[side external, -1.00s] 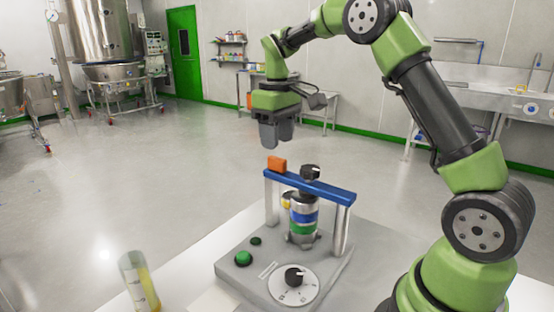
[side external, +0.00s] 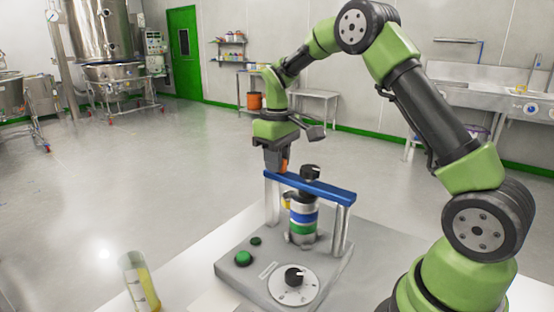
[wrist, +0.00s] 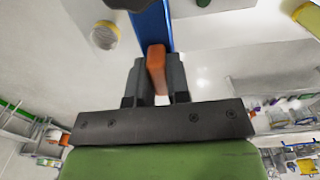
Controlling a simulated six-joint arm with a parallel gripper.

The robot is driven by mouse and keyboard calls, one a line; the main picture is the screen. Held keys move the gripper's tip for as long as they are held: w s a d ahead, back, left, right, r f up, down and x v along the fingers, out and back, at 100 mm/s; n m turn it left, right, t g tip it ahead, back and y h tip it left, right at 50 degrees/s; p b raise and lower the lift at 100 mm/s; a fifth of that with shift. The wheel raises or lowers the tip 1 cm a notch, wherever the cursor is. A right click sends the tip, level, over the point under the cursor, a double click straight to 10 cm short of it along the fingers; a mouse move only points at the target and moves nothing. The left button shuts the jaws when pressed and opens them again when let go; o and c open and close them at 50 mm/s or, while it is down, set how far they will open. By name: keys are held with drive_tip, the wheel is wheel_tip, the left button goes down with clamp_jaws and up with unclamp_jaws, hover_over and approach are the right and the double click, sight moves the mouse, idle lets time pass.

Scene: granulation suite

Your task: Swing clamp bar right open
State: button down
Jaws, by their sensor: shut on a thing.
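The blue clamp bar (side external: 322,188) lies across two grey posts on the grey machine base (side external: 240,270). A black knob (side external: 310,173) stands on top of the bar near its middle. An orange block (side external: 284,165) is the handle at the bar's far left end. My gripper (side external: 277,166) points down at that end, with its jaws shut on the orange handle. In the wrist view the orange handle (wrist: 156,69) sits between the two dark fingers, and the blue bar (wrist: 153,28) runs away from it. A vessel with blue and green bands (side external: 303,219) stands under the bar.
The base carries a green button (side external: 243,258) and a dial (side external: 294,284) in front of the vessel. A tilted clear tube with yellow contents (side external: 141,283) is at the front left. Space left of the bar is clear.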

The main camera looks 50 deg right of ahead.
drive_tip(key=s+d+m, duration=0.5)
drive_tip(key=d+m, duration=0.4)
drive_tip(key=d, duration=0.2)
drive_tip(key=s+d+m, duration=0.4)
drive_tip(key=s+m, duration=0.5)
drive_tip(key=s, duration=0.2)
drive_tip(key=shift+d, duration=0.35)
drive_tip(key=c, duration=1.1)
unclamp_jaws()
drive_tip(key=shift+r, duration=0.15)
